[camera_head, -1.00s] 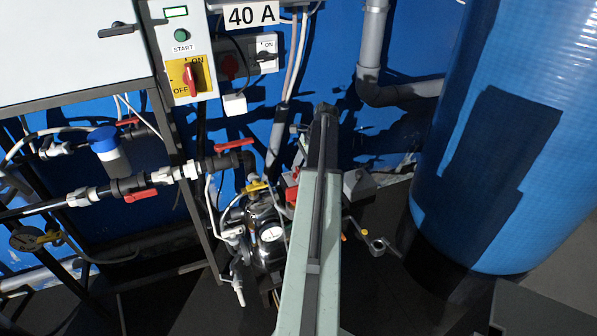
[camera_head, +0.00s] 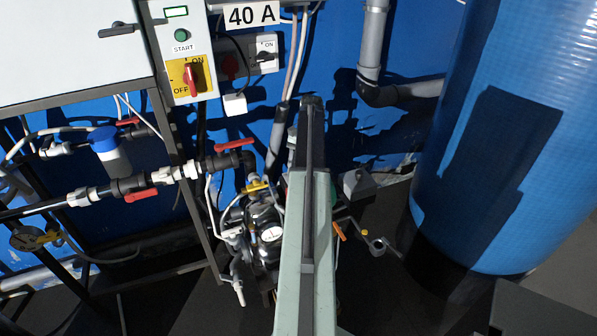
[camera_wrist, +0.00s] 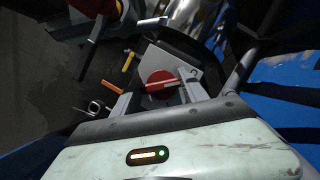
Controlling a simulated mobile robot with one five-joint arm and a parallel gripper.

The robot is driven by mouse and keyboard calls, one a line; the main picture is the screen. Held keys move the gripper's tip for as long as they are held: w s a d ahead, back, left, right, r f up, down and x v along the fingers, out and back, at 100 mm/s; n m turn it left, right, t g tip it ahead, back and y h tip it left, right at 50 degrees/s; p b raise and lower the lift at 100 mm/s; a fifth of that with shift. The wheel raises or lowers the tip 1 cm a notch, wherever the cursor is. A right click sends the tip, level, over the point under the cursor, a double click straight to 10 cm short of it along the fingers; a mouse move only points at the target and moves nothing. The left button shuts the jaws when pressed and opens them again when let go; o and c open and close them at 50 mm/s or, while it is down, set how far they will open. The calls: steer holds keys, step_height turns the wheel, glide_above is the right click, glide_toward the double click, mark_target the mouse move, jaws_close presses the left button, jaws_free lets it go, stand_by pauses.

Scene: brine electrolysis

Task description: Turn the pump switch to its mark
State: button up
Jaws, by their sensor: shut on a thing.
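The pump switch shows in the wrist view as a round red knob (camera_wrist: 160,83) with a pale line across it, on a grey box (camera_wrist: 172,62). The line lies nearly level in the picture, rising slightly to the right. A small dark mark shows on the grey face to the upper right of the knob; it is too small to read. My gripper (camera_wrist: 158,94) has a grey finger on either side of the knob and is shut on it. In the head view my arm hides the fingers and the knob.
An orange lever (camera_head: 340,231) and a pressure gauge (camera_head: 271,234) flank my arm. Piping with red-handled valves (camera_head: 234,145) lies to the left. A large blue tank (camera_head: 520,140) stands at the right. A panel with a red rotary switch (camera_head: 192,78) hangs above left.

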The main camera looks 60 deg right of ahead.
steer(key=shift+n, duration=0.6)
steer(key=o, duration=1.4)
steer(key=p+v, duration=0.7)
steer(key=shift+w+d+r, duration=0.15)
steer(key=shift+d+r, duration=0.05)
steer(key=shift+r, duration=0.15)
steer(key=shift+a, duration=0.1)
